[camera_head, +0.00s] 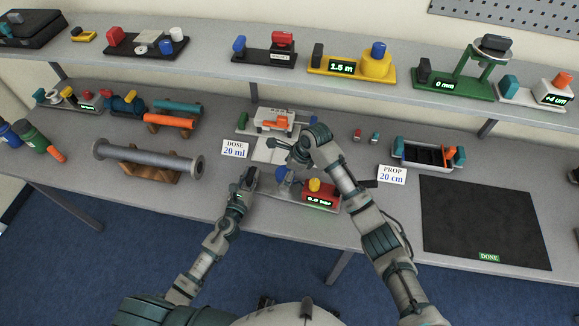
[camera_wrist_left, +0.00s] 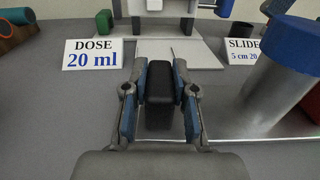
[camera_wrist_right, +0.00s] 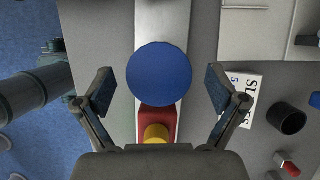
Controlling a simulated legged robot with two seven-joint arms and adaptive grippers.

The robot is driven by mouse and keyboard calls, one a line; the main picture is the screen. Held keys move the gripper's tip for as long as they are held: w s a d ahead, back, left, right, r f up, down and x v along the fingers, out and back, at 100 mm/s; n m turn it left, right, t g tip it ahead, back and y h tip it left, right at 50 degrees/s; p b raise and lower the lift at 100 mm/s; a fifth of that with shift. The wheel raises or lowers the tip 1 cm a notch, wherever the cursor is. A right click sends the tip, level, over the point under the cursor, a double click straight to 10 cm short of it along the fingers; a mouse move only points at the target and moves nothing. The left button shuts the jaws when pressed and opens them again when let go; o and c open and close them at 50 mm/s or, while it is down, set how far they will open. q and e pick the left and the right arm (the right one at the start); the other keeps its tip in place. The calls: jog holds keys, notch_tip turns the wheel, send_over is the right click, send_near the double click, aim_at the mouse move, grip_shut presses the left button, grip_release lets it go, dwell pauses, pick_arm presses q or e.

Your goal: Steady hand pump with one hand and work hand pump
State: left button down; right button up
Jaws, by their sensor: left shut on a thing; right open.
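The hand pump has a pale base, a blue round knob (camera_head: 282,173), a yellow cap (camera_head: 314,185) and a red housing (camera_head: 321,199) reading 0.0 bar. My left gripper (camera_head: 250,176) is shut on the black grip block at the pump's left end; the block (camera_wrist_left: 159,88) shows between its fingers in the left wrist view. My right gripper (camera_head: 283,149) is open above the blue knob. In the right wrist view the blue knob (camera_wrist_right: 159,74) lies between the spread fingers, apart from both. The red housing (camera_wrist_right: 157,121) shows below it.
A white device (camera_head: 274,120) stands behind. A grey pipe (camera_head: 148,158) rests on wooden supports at left. The black mat (camera_head: 480,222) at right is bare.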

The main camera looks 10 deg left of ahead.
jog(key=shift+f, duration=0.1)
jog(key=c, duration=1.4)
jog(key=m, duration=0.2)
jog(key=m+t, duration=0.1)
jog(key=m, duration=0.1)
jog(key=shift+s+a+t, duration=0.1)
jog(key=shift+t, duration=0.2)
jog(key=shift+m, duration=0.3)
jog(key=m+t+h, duration=0.1)
jog(key=m, duration=0.3)
jog(key=shift+s+a, duration=0.15)
jog(key=shift+m+t, duration=0.3)
